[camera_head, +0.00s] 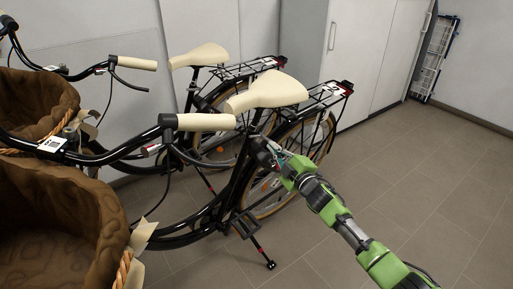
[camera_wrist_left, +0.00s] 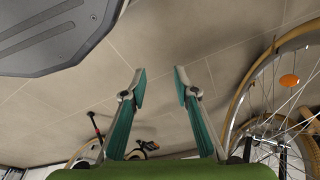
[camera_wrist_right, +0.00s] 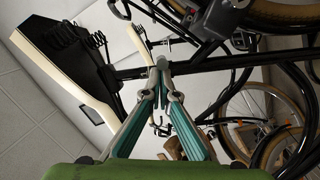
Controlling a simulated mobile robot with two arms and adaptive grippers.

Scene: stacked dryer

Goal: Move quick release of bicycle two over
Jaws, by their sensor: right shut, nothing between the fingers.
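Two black bicycles with cream saddles stand side by side in the head view: a nearer one (camera_head: 207,222) and a farther one behind it. The quick release cannot be made out clearly. My left gripper (camera_wrist_left: 160,78) is open and empty beside a bicycle wheel (camera_wrist_left: 236,105), outside the head view.
Brown lined baskets (camera_head: 60,220) fill the left of the head view. Cream handlebar grips (camera_head: 205,122) stand out in front of the saddles. White cabinets (camera_head: 365,50) and a folded rack (camera_head: 434,58) stand at the back. The tiled floor (camera_head: 430,180) at right is clear.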

